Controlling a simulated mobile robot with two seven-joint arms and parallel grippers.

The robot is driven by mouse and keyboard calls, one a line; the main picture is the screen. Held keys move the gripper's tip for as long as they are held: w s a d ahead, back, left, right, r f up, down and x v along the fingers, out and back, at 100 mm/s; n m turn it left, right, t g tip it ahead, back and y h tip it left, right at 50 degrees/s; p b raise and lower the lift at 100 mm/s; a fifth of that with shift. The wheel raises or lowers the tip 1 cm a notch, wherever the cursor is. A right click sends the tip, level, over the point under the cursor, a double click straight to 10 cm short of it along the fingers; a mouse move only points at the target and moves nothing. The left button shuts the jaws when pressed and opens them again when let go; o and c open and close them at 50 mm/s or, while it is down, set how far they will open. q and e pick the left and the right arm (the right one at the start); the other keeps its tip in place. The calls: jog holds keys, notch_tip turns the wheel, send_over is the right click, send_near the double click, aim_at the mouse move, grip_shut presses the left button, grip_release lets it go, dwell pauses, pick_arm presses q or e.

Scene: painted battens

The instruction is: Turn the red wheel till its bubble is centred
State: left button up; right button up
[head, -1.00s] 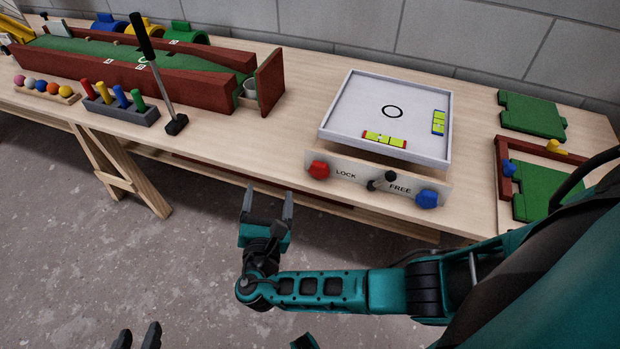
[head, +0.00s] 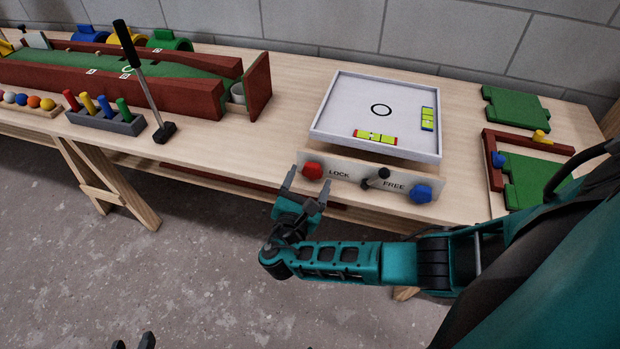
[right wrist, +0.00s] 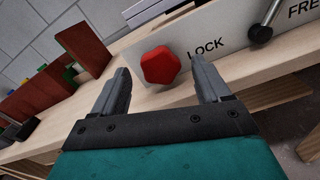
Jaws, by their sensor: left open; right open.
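The red wheel (head: 313,170) is on the left of the white front panel, next to the word LOCK. In the right wrist view the red wheel (right wrist: 161,66) shows ahead, between my fingers and beyond them. The white tilting tray (head: 328,116) carries a level vial along its front edge (head: 375,137) and another on its right side (head: 427,118). The bubbles are too small to place. My right gripper (head: 305,190) is open and empty, just below and in front of the red wheel. My left gripper (head: 133,342) is open at the bottom edge, mostly out of view.
A blue wheel (head: 421,194) and a black-knobbed lever (head: 383,173) between LOCK and FREE share the panel. Green pieces (head: 515,105) lie at right. A mallet (head: 165,132), coloured pegs (head: 104,106) and a red-walled green lane (head: 195,98) stand at left.

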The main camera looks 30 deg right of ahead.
pick_arm(q)
jog(key=shift+w+f, duration=0.1)
jog(key=shift+f, duration=0.05)
pick_arm(e)
jog(key=shift+x, duration=0.85)
